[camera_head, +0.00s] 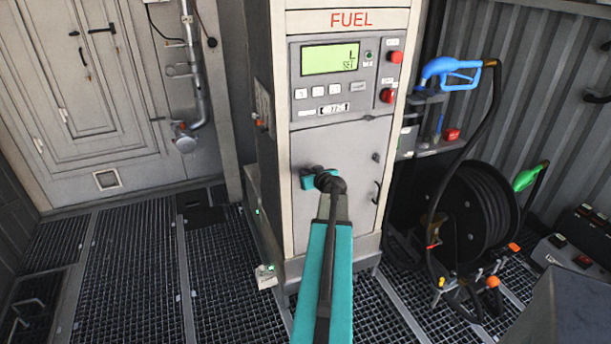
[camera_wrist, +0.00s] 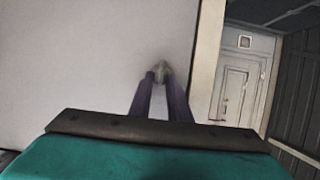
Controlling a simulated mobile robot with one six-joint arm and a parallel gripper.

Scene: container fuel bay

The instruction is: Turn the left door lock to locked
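The fuel dispenser's lower door (camera_head: 355,143) is a plain grey panel below the display. In the wrist view, a small pale knob (camera_wrist: 162,70), apparently the left door lock, stands on the pale panel (camera_wrist: 90,60). My gripper's two dark fingers (camera_wrist: 160,82) point at the panel with their tips around or right at the knob. I cannot tell whether they press on it, nor the lock's turn position. In the head view, my gripper (camera_head: 307,178) is at the door's left side, and my arm and wrist hide the lock.
A small dark fitting (camera_head: 375,157) and a black handle (camera_head: 376,192) sit on the door's right side. A hose reel (camera_head: 480,215) with a blue nozzle (camera_head: 450,72) stands to the right. The grated floor (camera_head: 120,255) at left is clear.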

